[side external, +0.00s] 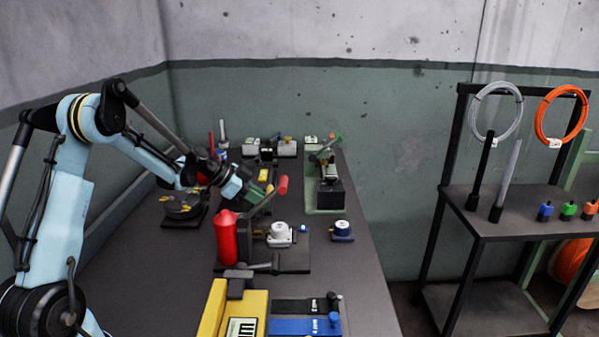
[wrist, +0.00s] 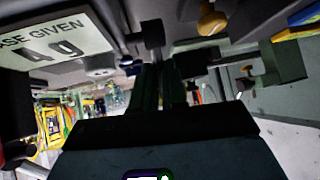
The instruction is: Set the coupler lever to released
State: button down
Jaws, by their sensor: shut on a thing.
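A lever with a red grip (side external: 283,185) slants up from a fixture on a dark base plate (side external: 292,262) in the side view. I cannot read a label that marks it as the coupler lever. My gripper (side external: 266,191) is at the upper part of this lever, just left of the red grip, its jaws closed on it. In the wrist view my two dark green fingers (wrist: 161,78) stand close together; what lies between them is too dark to make out. The lever's exact angle is partly hidden by my gripper.
A red cylinder (side external: 226,238) stands beside the fixture, with a white round part (side external: 279,233) to its right. A green-based device (side external: 329,193) is farther back. A yellow box (side external: 239,310) is in front. A printed sign (wrist: 55,38) fills the wrist view's upper left.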

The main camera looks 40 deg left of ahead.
jog(key=shift+s+a+t+h, duration=0.3)
jog(key=shift+a+t+h, duration=0.05)
jog(key=shift+t+h, duration=0.4)
jog(key=shift+t, duration=0.25)
jog(key=c, duration=1.2)
grip_release()
jog(key=shift+o, duration=0.2)
jog(key=v, duration=1.2)
jog(key=shift+a, duration=0.1)
